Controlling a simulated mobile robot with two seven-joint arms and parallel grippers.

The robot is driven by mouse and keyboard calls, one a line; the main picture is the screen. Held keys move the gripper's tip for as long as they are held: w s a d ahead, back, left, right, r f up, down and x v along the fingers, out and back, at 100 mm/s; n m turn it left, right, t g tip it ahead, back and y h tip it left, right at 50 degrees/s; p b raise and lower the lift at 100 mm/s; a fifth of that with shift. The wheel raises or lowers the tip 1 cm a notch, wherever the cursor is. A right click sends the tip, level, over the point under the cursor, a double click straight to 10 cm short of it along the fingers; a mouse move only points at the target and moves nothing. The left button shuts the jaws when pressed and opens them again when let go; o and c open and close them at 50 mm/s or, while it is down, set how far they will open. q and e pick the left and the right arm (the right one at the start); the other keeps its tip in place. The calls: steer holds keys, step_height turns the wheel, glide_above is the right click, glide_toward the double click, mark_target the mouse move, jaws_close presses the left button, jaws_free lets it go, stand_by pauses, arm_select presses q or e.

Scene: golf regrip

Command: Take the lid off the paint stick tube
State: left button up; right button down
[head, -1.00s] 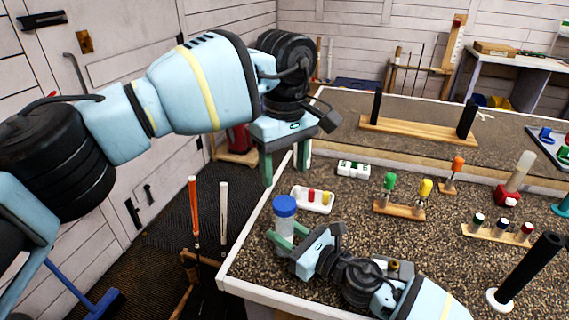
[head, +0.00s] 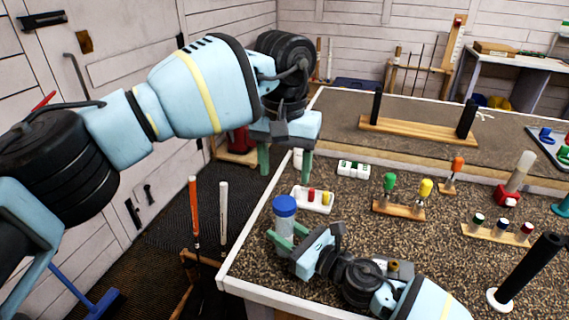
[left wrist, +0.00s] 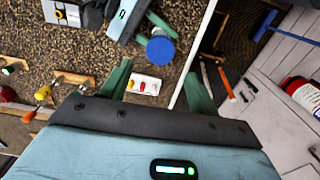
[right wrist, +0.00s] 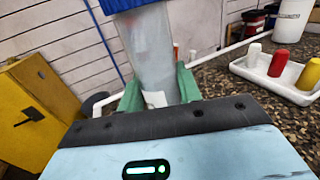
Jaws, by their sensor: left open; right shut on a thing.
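The paint stick tube is a clear upright cylinder (head: 284,226) with a blue lid (head: 284,204) on top, near the bench's left edge. My right gripper (head: 278,240) is shut around the tube's lower body. In the right wrist view the tube (right wrist: 152,50) stands between the green fingers, with the blue lid cut off at the top. My left gripper (head: 286,164) is open and empty, above and behind the tube, pointing down. In the left wrist view the blue lid (left wrist: 160,50) lies ahead, between the lines of its open fingers and apart from them.
A white tray (head: 322,207) with red, yellow and white pieces sits just right of the tube. A white block (head: 353,168) and wooden stands with green and yellow handled tools (head: 398,209) are further right. Two clubs (head: 194,210) stand beside the bench's left edge.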

mark_target(284, 203)
arm_select(q)
steer(key=shift+f, duration=3.95)
